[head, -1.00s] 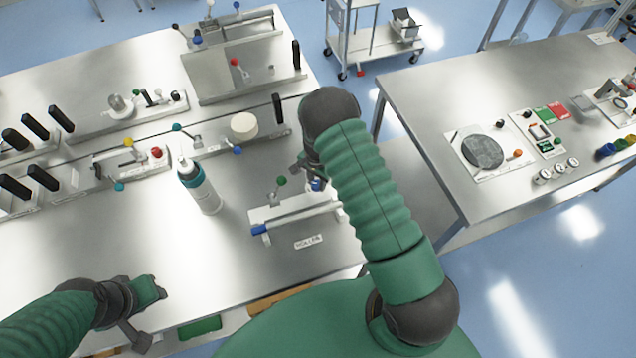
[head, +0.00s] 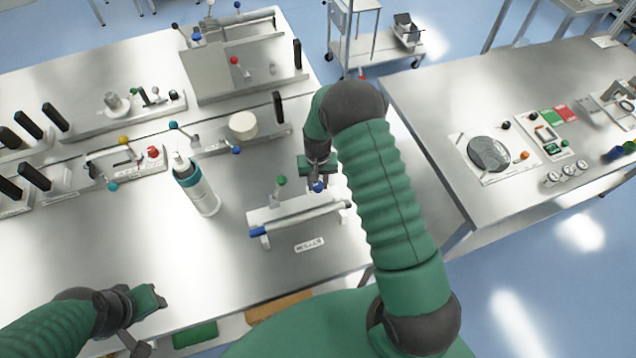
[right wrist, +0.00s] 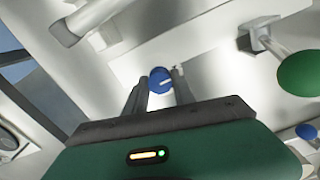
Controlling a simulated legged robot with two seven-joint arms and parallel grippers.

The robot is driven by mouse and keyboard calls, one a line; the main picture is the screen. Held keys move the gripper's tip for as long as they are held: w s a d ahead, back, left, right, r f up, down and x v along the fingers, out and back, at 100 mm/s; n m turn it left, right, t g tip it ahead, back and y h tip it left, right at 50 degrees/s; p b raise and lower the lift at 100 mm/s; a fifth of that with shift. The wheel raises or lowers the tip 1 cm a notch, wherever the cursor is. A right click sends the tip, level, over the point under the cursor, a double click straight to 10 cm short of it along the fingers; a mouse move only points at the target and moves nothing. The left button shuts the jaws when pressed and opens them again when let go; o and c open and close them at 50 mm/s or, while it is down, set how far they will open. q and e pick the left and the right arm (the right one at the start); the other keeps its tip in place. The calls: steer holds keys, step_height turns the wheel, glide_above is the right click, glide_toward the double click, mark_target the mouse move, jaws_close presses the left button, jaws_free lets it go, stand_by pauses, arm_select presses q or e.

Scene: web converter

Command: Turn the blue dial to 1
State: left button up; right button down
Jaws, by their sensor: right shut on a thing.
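The blue dial (head: 319,187) sits at the back right of the roller fixture (head: 300,215), at the end of my right gripper (head: 318,180). In the right wrist view the dial (right wrist: 159,78) is a round blue knob with a pale pointer line, between the two dark fingertips (right wrist: 161,80). My right gripper is shut on it. The scale around the dial and its number are too small to read. My left gripper (head: 158,297) hangs over the front left of the table, away from the dial; its jaw opening is unclear.
A green-knobbed lever (head: 281,181) stands just left of the dial, and the roller's blue end (head: 257,231) lies in front. A white and teal bottle (head: 196,187) stands farther left. Bare table lies between the bottle and my left gripper.

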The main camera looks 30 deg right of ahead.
stand_by(0.6)
steer(key=c, duration=1.1)
jaws_free()
steer(key=shift+o, duration=0.2)
step_height(320, 180, up, 17)
steer(key=b, duration=0.3)
steer(key=shift+w, duration=0.15)
steer(key=shift+a+f, duration=0.1)
steer(key=shift+f, duration=0.05)
steer(key=s+a+f+n+t+b, duration=0.1)
steer(key=s+a+f+n+b, duration=0.1)
steer(key=s+a, duration=0.3)
steer(key=s+a+f+n+t+b, duration=0.1)
steer(key=s+a+f+n+b, duration=0.1)
steer(key=s+a, duration=0.4)
steer(key=s+f+n, duration=0.1)
steer(key=s, duration=0.4)
steer(key=shift+f+t+b, duration=0.3)
steer(key=shift+f+b, duration=0.05)
steer(key=shift+f, duration=0.05)
